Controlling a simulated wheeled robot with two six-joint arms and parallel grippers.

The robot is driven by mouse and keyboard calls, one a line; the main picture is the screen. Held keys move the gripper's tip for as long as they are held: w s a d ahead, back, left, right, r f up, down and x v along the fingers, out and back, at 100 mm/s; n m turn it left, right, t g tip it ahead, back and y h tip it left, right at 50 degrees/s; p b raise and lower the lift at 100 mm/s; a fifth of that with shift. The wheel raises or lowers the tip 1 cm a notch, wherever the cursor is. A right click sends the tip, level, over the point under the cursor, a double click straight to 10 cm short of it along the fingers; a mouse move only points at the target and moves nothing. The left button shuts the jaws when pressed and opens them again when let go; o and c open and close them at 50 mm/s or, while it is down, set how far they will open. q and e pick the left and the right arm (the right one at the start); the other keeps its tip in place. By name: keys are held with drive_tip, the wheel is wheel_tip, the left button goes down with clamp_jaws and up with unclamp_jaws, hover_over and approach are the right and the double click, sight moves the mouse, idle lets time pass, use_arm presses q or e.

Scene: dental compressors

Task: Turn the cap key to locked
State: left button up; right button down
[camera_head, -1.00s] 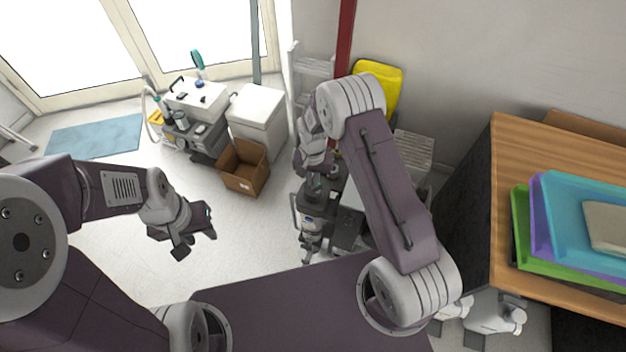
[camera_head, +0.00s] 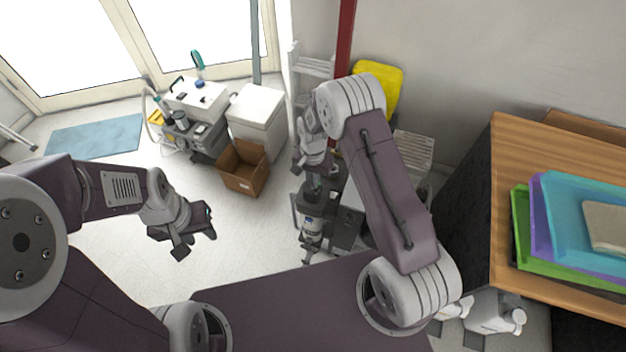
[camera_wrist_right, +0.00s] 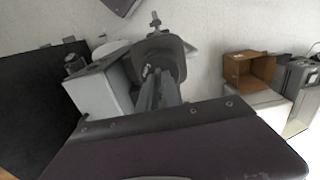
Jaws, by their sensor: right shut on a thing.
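My right gripper (camera_head: 314,184) points down onto a dark compressor unit with a white label (camera_head: 312,226). In the right wrist view its narrow fingers (camera_wrist_right: 158,92) reach into the dark unit (camera_wrist_right: 165,52) and are shut on a small part at its top. I take this part to be the cap key, but the fingers mostly hide it, and I cannot read its angle. My left gripper (camera_head: 194,234) hangs over bare floor at the left, open and empty, well apart from the unit.
A grey box-shaped unit (camera_head: 352,198) stands close at the right of the compressor. A cardboard box (camera_head: 243,168), a white cabinet (camera_head: 257,112) and another compressor set (camera_head: 197,100) stand further back. A wooden table (camera_head: 500,215) with coloured trays is at the right.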

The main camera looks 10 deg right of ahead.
idle(0.5)
drive_tip(key=c, duration=1.5)
unclamp_jaws()
drive_tip(key=shift+c, duration=0.2)
wheel_tip(320, 180, up, 9)
drive_tip(key=shift+b, duration=0.35)
